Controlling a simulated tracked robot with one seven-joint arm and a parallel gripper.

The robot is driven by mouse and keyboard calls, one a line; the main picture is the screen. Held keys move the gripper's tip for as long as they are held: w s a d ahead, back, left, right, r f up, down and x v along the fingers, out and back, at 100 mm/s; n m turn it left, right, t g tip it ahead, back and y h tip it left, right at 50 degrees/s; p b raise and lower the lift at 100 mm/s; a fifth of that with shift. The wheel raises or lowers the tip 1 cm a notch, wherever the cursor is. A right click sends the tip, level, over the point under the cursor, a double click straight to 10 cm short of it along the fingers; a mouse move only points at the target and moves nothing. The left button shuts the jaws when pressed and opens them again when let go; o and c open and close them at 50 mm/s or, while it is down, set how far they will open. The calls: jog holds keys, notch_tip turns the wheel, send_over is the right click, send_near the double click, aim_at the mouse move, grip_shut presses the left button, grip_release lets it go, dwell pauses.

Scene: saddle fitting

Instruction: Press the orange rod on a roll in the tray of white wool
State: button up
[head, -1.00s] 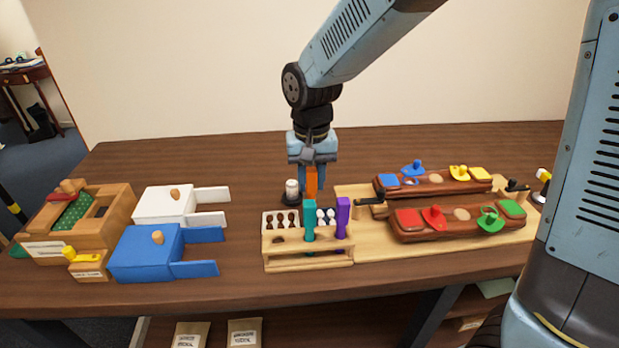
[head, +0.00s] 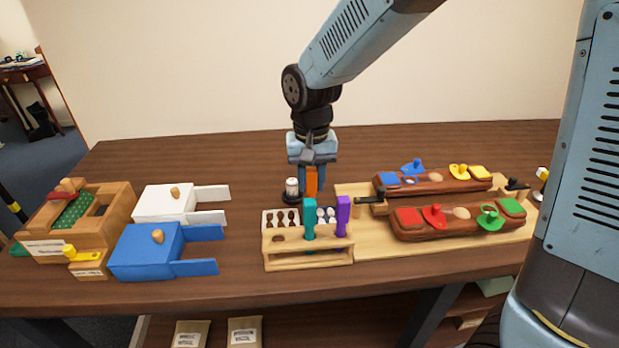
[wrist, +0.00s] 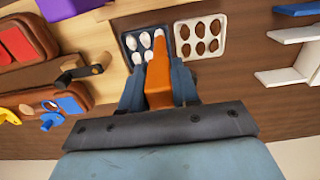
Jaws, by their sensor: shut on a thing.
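My gripper (head: 312,182) is shut on the orange rod (head: 311,181), which points down. It is behind the wooden rack, above the back of the trays. In the wrist view the orange rod (wrist: 158,75) reaches between the fingers to the dark tray of white wool rolls (wrist: 125,50). Its tip overlaps the column of that tray nearest the other tray. Whether the tip touches a roll cannot be told. In the head view the white wool tray (head: 328,222) is partly hidden by the teal and purple rods.
A white tray of brown rolls (wrist: 179,40) lies beside the dark tray. The wooden rack (head: 308,259) holds a teal rod (head: 309,218) and a purple rod (head: 343,217) upright. A white-topped post (head: 291,187) stands close left of my gripper. Blue and white boxes stand left.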

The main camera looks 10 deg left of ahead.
jog(key=shift+f, duration=0.8)
dwell(1.4)
jog(key=shift+r, duration=0.1)
